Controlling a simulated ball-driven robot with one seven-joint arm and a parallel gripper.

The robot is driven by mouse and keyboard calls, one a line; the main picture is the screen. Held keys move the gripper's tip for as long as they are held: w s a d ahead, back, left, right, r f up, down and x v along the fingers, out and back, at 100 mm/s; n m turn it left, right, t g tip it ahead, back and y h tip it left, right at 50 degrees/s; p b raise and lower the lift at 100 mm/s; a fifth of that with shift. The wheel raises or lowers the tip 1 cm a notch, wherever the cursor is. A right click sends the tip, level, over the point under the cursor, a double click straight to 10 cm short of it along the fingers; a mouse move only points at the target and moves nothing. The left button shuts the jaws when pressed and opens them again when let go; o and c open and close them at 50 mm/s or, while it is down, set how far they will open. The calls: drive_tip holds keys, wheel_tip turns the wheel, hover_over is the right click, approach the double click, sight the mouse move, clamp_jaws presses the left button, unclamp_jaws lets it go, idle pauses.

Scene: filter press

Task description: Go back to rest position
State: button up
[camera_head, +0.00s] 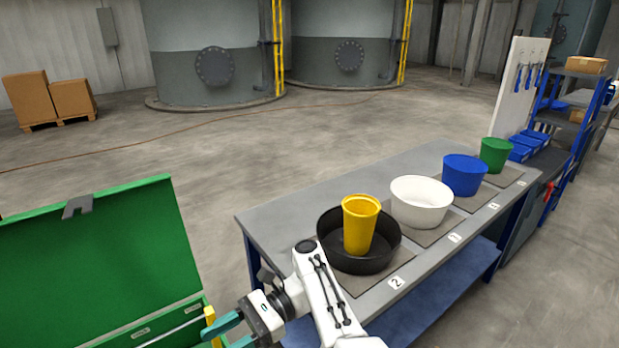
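My white arm reaches in from the bottom edge, and my gripper (223,336) points left, near the front right corner of the green box (100,240). Its two teal fingers stand apart, with a gap between them. The lower finger is partly cut off by the bottom edge.
A grey table (290,212) with a blue lower shelf stands right of my gripper. On it are a black pan with a yellow cup (361,225) in it, a white bowl (421,200), a blue bucket (464,175) and a green cup (495,155). The floor behind is mostly clear.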

drive_tip(key=s+d+f+n+t+h+b, duration=0.1)
drive_tip(key=s+d+f+n+t+h, duration=0.2)
drive_tip(key=d+f, duration=0.95)
drive_tip(key=s+d+f+n+t+h+b, duration=0.1)
drive_tip(key=s+d+f+t+h, duration=0.35)
drive_tip(key=d+f, duration=0.75)
drive_tip(key=s+d+r+n+t+h+b, duration=0.1)
drive_tip(key=s+d+n+h, duration=0.3)
drive_tip(key=s+d, duration=1.1)
drive_tip(key=shift+s+d+r+n+t+h, duration=0.15)
drive_tip(key=shift+s+r+n+t+h, duration=0.1)
drive_tip(key=shift+s+n+t+h, duration=0.45)
drive_tip(key=shift+n+t+h, duration=0.5)
drive_tip(key=shift+t+h, duration=0.15)
drive_tip(key=s+d+r, duration=0.2)
drive_tip(key=s+r, duration=0.1)
drive_tip(key=s+d+r+b, duration=0.1)
drive_tip(key=s, duration=0.1)
drive_tip(key=shift+s+r, duration=0.25)
drive_tip(key=shift+r, duration=0.05)
drive_tip(key=shift+c, duration=0.3)
